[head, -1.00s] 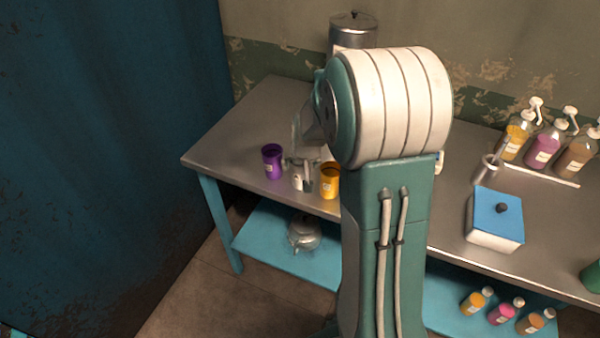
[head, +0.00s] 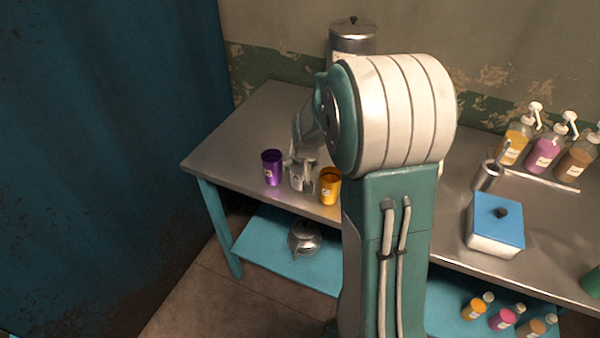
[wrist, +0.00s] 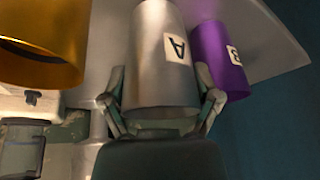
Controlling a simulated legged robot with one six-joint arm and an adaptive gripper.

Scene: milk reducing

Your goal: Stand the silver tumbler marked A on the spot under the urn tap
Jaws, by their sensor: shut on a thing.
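The silver tumbler marked A (wrist: 158,62) fills the middle of the wrist view, its label facing the camera. My gripper (wrist: 162,100) is shut on it, one finger on each side. In the head view the silver tumbler (head: 302,178) shows between the purple and yellow tumblers, near the table's front edge; I cannot tell whether it is clear of the tabletop. The urn (head: 352,38) stands at the back of the table against the wall. Its lower part, its tap and the spot under it are hidden behind my arm.
The purple tumbler (head: 272,168) marked B stands close on the left, the yellow tumbler (head: 330,186) close on the right. The table (head: 235,138) is clear at its left end. A blue-lidded box (head: 495,225), a metal cup (head: 488,175) and pump bottles (head: 545,150) stand at the right.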

